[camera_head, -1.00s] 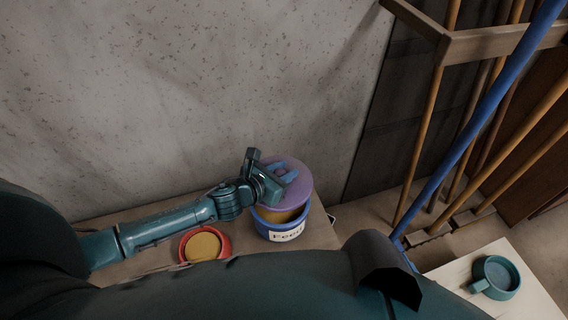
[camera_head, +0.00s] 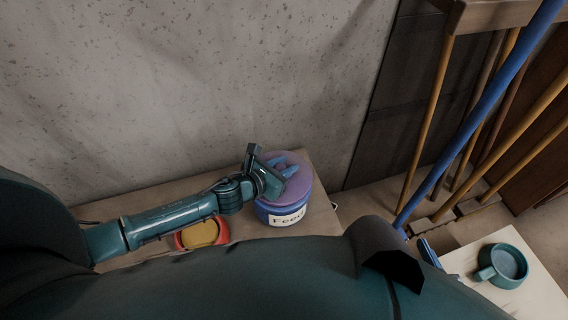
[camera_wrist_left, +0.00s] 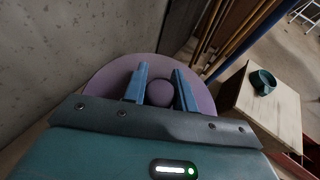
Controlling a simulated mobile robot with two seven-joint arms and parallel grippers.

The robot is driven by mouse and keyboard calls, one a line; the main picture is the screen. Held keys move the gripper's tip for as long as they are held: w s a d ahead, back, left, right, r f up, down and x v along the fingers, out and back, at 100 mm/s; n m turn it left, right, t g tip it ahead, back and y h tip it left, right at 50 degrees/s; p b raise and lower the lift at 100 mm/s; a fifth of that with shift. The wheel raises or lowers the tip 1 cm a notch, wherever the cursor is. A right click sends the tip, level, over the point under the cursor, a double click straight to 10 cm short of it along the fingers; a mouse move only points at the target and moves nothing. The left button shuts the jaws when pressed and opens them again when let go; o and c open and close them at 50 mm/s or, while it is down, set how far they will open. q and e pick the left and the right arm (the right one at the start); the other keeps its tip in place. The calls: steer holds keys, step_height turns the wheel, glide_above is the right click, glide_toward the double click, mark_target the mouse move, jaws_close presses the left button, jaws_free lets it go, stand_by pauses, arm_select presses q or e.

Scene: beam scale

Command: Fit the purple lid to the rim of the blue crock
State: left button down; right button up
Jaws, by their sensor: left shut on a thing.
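The purple lid (camera_head: 300,182) lies over the mouth of the blue crock (camera_head: 267,214) and looks about level in the head view. The crock has a white "Feed" label and stands on the wooden bench top. The lid covers the opening; whether it is fully seated on the rim I cannot tell. My left gripper (camera_head: 289,167) is on top of the lid, shut on its round knob. The wrist view shows the purple knob (camera_wrist_left: 159,92) between the two blue fingers of my left gripper (camera_wrist_left: 160,88).
A red bowl with yellow contents (camera_head: 202,233) stands left of the crock, partly behind my arm. A concrete wall (camera_head: 220,80) rises behind the bench. A teal mug (camera_head: 503,265) stands on a pale table at right. Poles (camera_head: 428,130) lean in a rack at right.

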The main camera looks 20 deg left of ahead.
arm_select(q)
steer(key=shift+r, duration=0.1)
steer(key=shift+f+b, duration=1.15)
steer(key=shift+f, duration=0.15)
steer(key=c, duration=1)
jaws_free()
steer(key=shift+c, duration=0.2)
